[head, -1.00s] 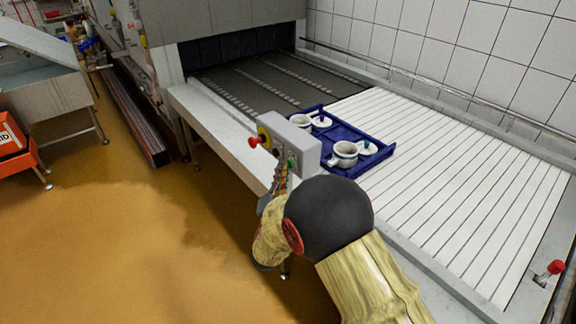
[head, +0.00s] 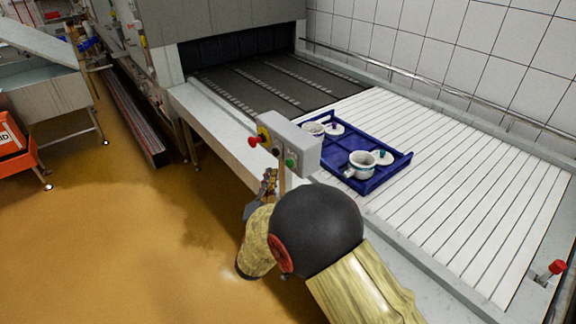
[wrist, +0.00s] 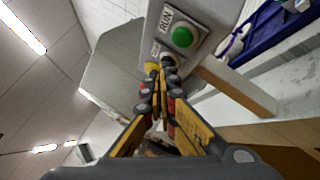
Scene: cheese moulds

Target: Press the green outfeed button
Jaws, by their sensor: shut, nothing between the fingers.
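The green button (head: 290,162) sits on the front of a grey control box (head: 304,142) beside the conveyor. In the wrist view the green button (wrist: 182,37) is on a plate lettered RUN, just beyond my fingertips. My gripper (head: 269,178) is shut and empty, below and a little left of the button in the head view. In the wrist view my gripper (wrist: 160,74) has its fingertips together, apart from the button. A red mushroom button (head: 254,141) with a yellow base is on the box's left side.
A blue tray (head: 398,170) with white lidded pots (head: 361,163) lies on the white slatted outfeed (head: 480,185). The box stands on a post at the conveyor's near edge. Another red knob (head: 557,267) is at the far right end.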

